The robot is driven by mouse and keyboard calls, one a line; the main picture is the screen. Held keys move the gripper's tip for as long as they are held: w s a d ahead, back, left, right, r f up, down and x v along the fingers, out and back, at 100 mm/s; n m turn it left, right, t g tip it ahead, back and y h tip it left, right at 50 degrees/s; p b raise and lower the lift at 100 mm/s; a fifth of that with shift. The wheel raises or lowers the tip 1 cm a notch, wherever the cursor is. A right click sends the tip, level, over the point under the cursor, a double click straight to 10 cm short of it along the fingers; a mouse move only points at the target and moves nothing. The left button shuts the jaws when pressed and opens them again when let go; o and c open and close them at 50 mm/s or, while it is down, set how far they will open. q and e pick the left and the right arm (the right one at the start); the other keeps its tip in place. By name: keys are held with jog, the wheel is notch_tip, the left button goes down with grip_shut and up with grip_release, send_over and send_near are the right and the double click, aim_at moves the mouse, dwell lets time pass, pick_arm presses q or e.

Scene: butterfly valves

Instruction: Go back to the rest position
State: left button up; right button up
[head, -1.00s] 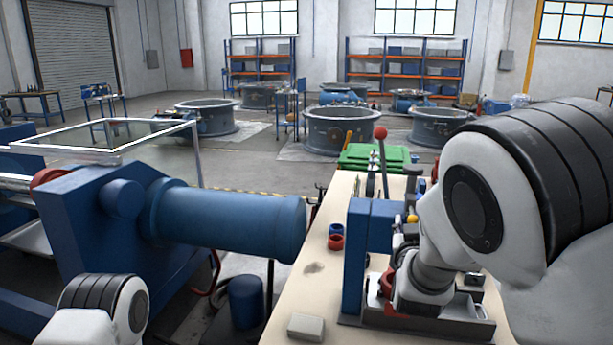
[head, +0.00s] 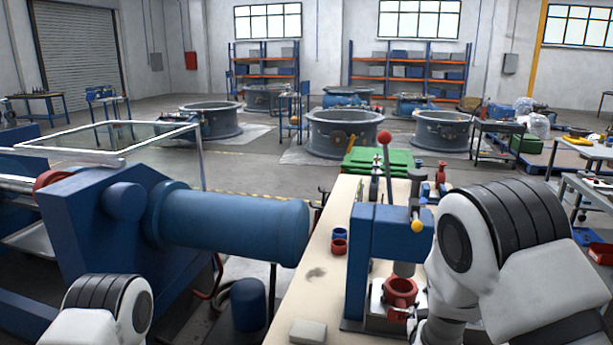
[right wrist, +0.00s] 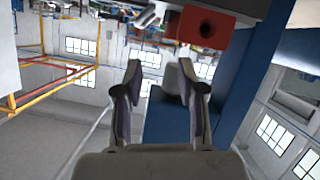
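My right arm comes in from the right in the head view. Its wrist runs down beside the blue press (head: 395,232), and its gripper is not visible there. In the right wrist view my right gripper (right wrist: 160,72) has its two fingers apart with nothing between them.
The pale workbench (head: 318,270) carries the press, small blue and red rings (head: 339,240) and a grey box (head: 308,332). A green crate (head: 377,160) stands at its far end. A large blue machine (head: 232,222) fills the left. Valve bodies (head: 345,133) stand on the floor behind.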

jog(key=s+d+f+g+y, duration=0.2)
jog(key=s+f+g, duration=0.6)
jog(key=s+f, duration=1.35)
jog(key=s+a+f+g+y, duration=0.1)
jog(key=s+g, duration=0.1)
jog(key=s, duration=0.6)
jog(key=s+a+f+g+y, duration=0.1)
jog(key=s+f+g, duration=0.1)
jog(key=s, duration=0.7)
jog(key=shift+a+f+g, duration=0.3)
jog(key=shift+a+g, duration=0.05)
jog(key=shift+g, duration=0.25)
jog(key=shift+s, duration=0.1)
